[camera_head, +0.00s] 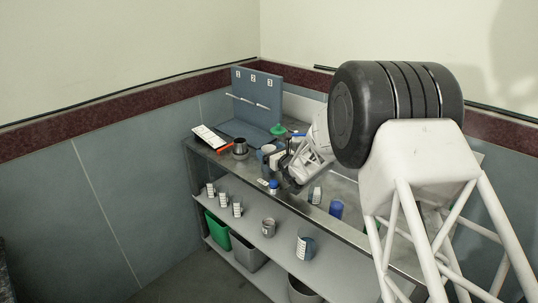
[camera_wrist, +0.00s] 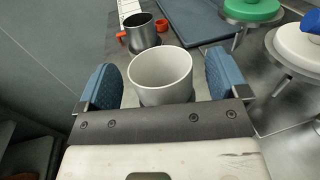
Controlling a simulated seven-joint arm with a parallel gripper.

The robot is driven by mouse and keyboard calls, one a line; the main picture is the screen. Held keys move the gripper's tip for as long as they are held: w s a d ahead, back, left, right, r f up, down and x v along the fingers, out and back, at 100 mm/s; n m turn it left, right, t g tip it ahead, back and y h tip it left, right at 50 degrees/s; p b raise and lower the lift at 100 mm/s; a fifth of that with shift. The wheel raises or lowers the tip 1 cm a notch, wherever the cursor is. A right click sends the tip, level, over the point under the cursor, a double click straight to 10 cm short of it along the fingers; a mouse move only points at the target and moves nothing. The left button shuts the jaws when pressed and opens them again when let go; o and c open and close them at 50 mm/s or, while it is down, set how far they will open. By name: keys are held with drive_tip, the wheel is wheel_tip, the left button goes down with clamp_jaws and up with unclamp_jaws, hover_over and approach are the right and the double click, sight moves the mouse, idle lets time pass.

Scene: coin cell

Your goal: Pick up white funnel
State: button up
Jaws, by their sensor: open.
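A pale white-grey round vessel (camera_wrist: 160,72), open at the top and narrowing downward, stands between my fingers in the wrist view; it fits the white funnel, but its lower end is hidden behind my gripper body. In the head view a pale vessel (camera_head: 267,149) stands on the bench beside my wrist. My gripper (camera_wrist: 162,78) is open, with one blue ribbed finger to the left of the vessel and one to the right. Gaps show on both sides near the rim, so the fingers look apart from it.
A green-topped stand (camera_wrist: 250,10) and a white piece with a blue top (camera_wrist: 300,42) are at right. A numbered blue panel (camera_head: 257,88) stands at the back. A blue cylinder (camera_head: 336,209) is near the front edge.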

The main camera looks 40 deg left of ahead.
drive_tip(key=shift+w+a, duration=0.15)
drive_tip(key=shift+a, duration=0.45)
drive_tip(key=c, duration=1)
drive_tip(key=shift+r, duration=0.1)
drive_tip(key=shift+r, duration=5)
